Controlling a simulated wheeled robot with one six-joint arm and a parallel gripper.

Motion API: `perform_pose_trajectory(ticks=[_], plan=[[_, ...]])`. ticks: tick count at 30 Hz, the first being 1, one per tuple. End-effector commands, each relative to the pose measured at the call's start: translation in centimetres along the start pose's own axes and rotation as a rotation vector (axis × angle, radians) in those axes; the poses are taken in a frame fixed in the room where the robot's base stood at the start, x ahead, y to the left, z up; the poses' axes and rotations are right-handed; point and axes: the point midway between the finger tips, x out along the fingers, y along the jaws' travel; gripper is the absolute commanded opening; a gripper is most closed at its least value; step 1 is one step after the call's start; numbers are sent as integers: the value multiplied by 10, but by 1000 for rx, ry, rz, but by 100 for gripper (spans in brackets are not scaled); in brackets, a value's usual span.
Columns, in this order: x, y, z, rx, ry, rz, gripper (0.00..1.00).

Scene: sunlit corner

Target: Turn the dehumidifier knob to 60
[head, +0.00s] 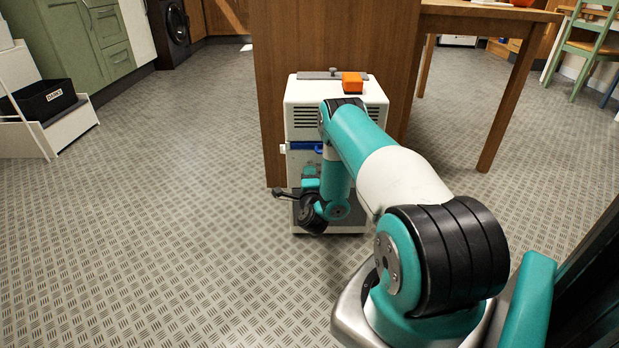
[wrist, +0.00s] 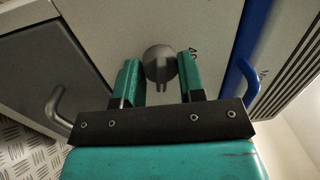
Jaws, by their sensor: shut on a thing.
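The white dehumidifier (head: 302,96) stands on the floor against a brown wooden panel, with a vent and a blue bar on its front. Its round grey knob (wrist: 159,62) shows in the wrist view on the light front panel, with a small dark mark at its upper right. My gripper (wrist: 161,75) is shut on the knob, one teal finger on each side. In the head view my arm hides the knob and much of the front. I cannot read the knob's setting.
A blue handle (wrist: 247,72) is close to the right of my gripper, and a grey curved handle (wrist: 62,108) is at the left. An orange block (head: 352,82) lies on top of the dehumidifier. A wooden table (head: 490,14) stands at the right.

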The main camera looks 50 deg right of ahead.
Motion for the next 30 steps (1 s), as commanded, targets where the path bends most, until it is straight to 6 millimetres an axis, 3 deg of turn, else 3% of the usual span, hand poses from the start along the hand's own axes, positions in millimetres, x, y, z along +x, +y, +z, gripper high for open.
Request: perform_pose_trajectory(ticks=[7,8,10,11,22,26,30], plan=[[-1,1,1,-1,-3,4,13],[-1,1,1,-1,-3,4,43],[-1,1,1,-2,-2,4,59],[-1,1,1,-2,-2,3,62],[-8,-1,0,-3,0,6,62],[-29,-4,1,-5,-3,7,62],[-64,-5,1,-5,-6,9,62]])
